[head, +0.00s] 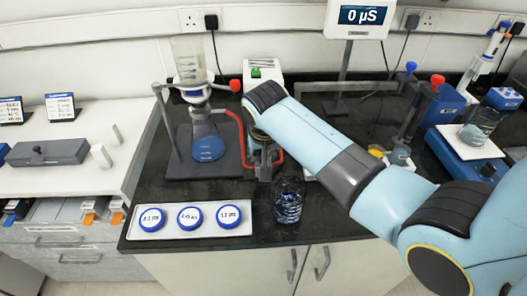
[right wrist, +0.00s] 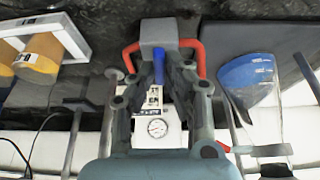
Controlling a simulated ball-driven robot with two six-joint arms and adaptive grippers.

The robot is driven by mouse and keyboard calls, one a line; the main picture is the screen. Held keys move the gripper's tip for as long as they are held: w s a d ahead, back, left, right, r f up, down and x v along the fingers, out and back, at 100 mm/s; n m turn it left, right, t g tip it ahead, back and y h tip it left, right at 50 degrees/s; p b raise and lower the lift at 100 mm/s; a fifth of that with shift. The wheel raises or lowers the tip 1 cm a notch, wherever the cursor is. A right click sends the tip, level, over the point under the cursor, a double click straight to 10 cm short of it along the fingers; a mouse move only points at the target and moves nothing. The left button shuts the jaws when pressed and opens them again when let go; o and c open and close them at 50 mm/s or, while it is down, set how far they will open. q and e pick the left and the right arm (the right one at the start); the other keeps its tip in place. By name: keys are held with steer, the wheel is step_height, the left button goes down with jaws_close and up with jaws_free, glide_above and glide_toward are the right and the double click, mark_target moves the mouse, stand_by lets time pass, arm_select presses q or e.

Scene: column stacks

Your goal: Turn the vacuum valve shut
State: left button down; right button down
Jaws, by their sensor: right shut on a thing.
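The vacuum valve is a grey block (right wrist: 158,33) with a blue lever (right wrist: 158,66) in the right wrist view. Red tubing (right wrist: 190,44) leaves the block on both sides. My right gripper (right wrist: 157,72) has its fingers on either side of the lever and is shut on it. In the head view my right gripper (head: 264,160) reaches down between the flask stand and the display post, and its arm and fingers hide most of the valve. Red tubing (head: 236,128) shows there beside it. My left gripper is not in view.
A flask with blue liquid (head: 208,148) stands on a dark stand left of my gripper. Behind is a white box with a green switch (head: 262,70); its round gauge (right wrist: 157,128) shows at the wrist. A glass beaker (head: 288,203) and a tray with blue-rimmed dishes (head: 246,232) are in front.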

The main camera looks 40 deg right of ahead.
steer(key=c, duration=1.4)
jaws_free()
steer(key=shift+o, duration=0.2)
steer(key=v, duration=1.2)
steer(key=shift+w, duration=0.1)
